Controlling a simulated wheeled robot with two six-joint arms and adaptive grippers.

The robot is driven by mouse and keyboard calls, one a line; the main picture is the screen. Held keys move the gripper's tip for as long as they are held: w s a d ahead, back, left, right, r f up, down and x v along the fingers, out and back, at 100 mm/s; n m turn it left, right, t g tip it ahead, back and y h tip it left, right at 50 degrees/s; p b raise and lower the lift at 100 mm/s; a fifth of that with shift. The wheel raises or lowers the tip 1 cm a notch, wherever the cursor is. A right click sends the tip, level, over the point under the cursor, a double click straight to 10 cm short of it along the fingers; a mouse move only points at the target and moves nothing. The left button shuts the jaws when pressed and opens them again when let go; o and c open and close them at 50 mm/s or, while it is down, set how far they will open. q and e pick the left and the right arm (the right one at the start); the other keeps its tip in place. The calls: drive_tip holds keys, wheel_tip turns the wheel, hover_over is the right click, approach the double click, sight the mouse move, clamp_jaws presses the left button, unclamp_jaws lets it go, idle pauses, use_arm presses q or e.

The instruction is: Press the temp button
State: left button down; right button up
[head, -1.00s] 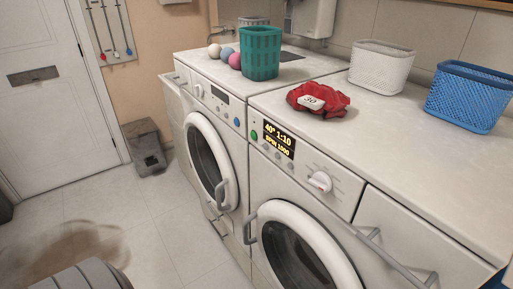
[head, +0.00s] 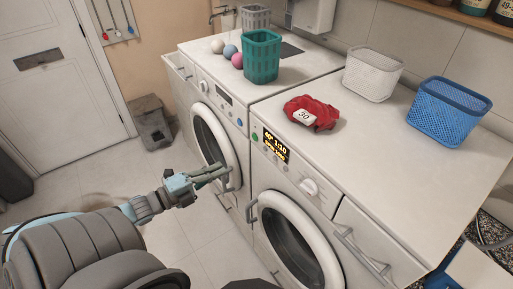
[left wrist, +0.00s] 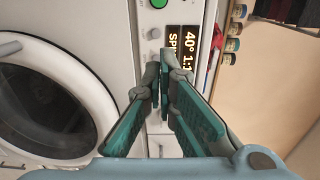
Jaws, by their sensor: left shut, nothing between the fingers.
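The front washing machine has a control panel with a lit display (head: 276,146) reading 40° and 1:10. The display also shows in the left wrist view (left wrist: 183,40), turned sideways. A green button (head: 255,137) is beside it. Small grey round buttons (left wrist: 153,33) line the display's edge; their labels are too small to tell which is temp. My left gripper (head: 224,173) is shut and empty, in front of the machines. In the left wrist view its fingertips (left wrist: 164,55) overlap the button row and hide part of it. My right gripper is not in view.
A red cloth (head: 325,112) with a 30 tag lies on the machine top. A white basket (head: 372,75), a blue basket (head: 449,112) and a teal basket (head: 262,57) stand there too. A white dial (head: 309,187) is right of the display. Round doors (head: 335,255) with handles are below.

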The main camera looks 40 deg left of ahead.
use_arm(q)
drive_tip(key=shift+w+f, duration=0.1)
drive_tip(key=b, duration=0.7)
approach(264, 148)
drive_tip(key=x, duration=0.4)
drive_tip(key=shift+p+x, duration=0.3)
drive_tip(key=shift+x, duration=0.8)
drive_tip(key=shift+w+d, duration=0.2)
drive_tip(key=shift+w, duration=0.15)
